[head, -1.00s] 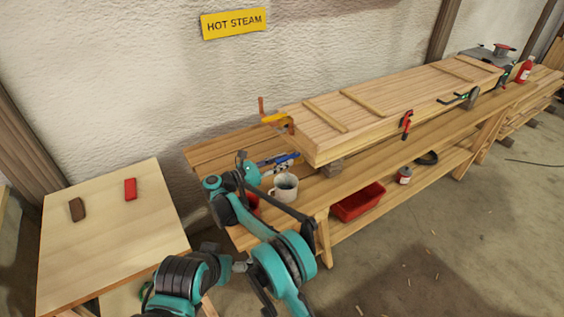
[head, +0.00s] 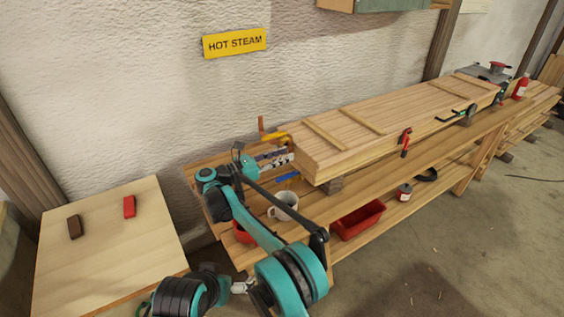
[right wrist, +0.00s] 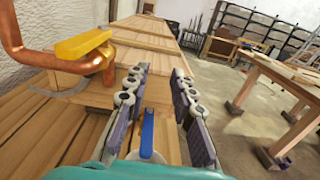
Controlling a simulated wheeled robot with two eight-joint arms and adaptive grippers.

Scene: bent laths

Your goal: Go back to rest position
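My right gripper (head: 274,160) is above the left end of the bench, beside the near end of the long wooden box (head: 385,120). In the right wrist view its two fingers (right wrist: 160,95) stand apart with nothing held between them. A blue lever (right wrist: 147,132) shows in the gap, beyond and below the fingers; it also shows under the gripper in the head view (head: 288,177). My left arm is at the bottom of the head view. A small grey part there may be my left gripper (head: 240,286), but its fingers cannot be made out.
A copper pipe with a yellow handle (right wrist: 83,45) rises close left of the right gripper. A white mug (head: 284,206) and a red tray (head: 357,221) are below the box. A small table (head: 105,250) with two small blocks stands at left. The floor at right is mostly clear.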

